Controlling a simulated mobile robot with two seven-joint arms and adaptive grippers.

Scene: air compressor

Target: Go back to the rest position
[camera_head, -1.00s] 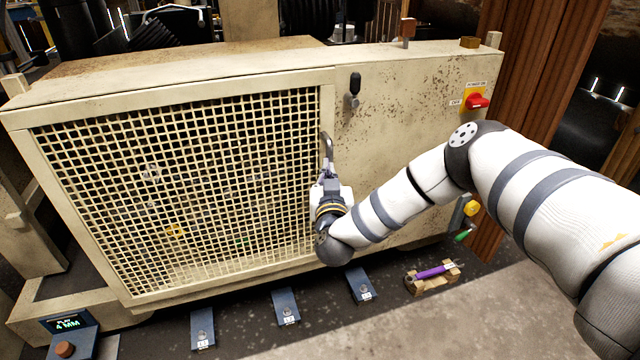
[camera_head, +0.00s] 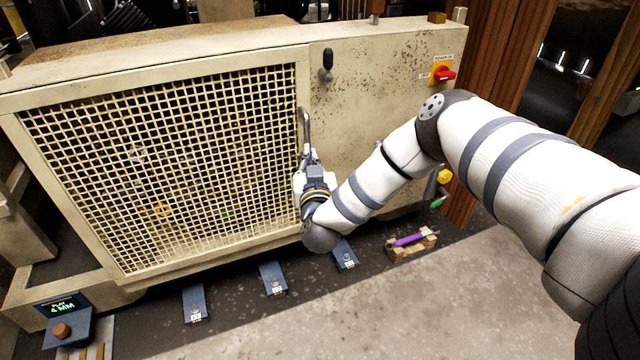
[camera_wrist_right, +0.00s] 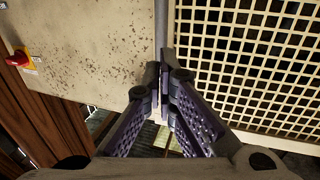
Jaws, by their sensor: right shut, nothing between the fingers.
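My right gripper (camera_head: 309,165) is in front of the beige compressor cabinet (camera_head: 385,110), close to the right edge of its mesh panel (camera_head: 170,165). In the right wrist view its fingers (camera_wrist_right: 163,75) are shut with nothing between them. They point at the seam where the mesh panel (camera_wrist_right: 255,60) meets the solid panel (camera_wrist_right: 90,50). A curved metal handle (camera_head: 305,125) stands just above the gripper in the head view. I cannot tell whether the fingers touch it. My left gripper is not in view.
A black latch (camera_head: 327,65) and a red power switch (camera_head: 443,73) are on the cabinet. Below are several blue blocks (camera_head: 273,279), a purple-handled tool (camera_head: 410,239) on a wooden rest and a display box (camera_head: 62,315). The floor (camera_head: 400,310) in front is clear.

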